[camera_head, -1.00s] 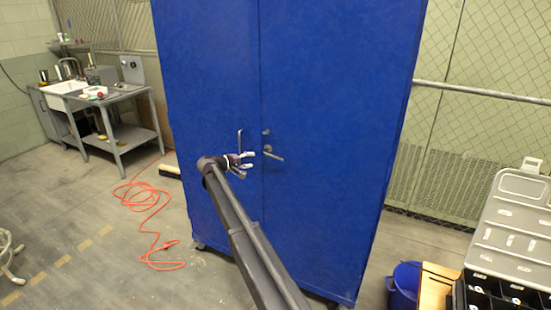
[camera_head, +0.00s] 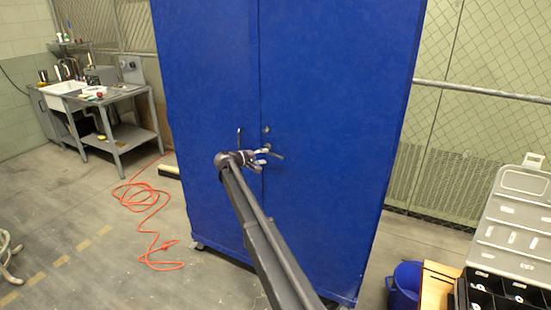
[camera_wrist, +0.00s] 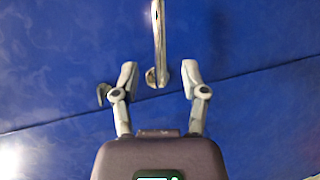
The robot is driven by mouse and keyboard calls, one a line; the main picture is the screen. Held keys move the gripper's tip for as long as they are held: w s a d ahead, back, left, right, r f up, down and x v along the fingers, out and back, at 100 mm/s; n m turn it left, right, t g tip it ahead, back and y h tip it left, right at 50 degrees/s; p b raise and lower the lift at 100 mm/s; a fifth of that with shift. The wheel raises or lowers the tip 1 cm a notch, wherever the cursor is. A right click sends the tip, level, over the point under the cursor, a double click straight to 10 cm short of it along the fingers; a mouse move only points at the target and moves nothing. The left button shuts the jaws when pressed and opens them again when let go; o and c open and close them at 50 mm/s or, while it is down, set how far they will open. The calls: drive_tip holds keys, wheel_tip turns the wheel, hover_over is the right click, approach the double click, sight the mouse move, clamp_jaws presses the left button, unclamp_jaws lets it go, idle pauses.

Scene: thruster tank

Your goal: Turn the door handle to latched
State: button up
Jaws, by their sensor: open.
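The door handle (camera_head: 277,155) is a silver lever on the right door of the tall blue cabinet (camera_head: 330,90). In the head view, my gripper partly covers it and its end sticks out to the right, sloping slightly down. My gripper (camera_head: 266,157) is in front of the doors, just by the seam. In the wrist view, the handle (camera_wrist: 158,35) runs from the top of the picture down to between the two fingertips of my open gripper (camera_wrist: 160,75). There is a gap on each side, and I see no finger touching it.
A round lock (camera_head: 266,129) sits above the handle, and a thin upright pull (camera_head: 239,138) is on the left door. An orange cord (camera_head: 150,215) lies on the floor at left. A blue bucket (camera_head: 404,288) stands at lower right.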

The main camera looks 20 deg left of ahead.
sight(275, 155)
drive_tip(key=shift+b+x, duration=0.65)
drive_tip(key=shift+x, duration=2.65)
clamp_jaws()
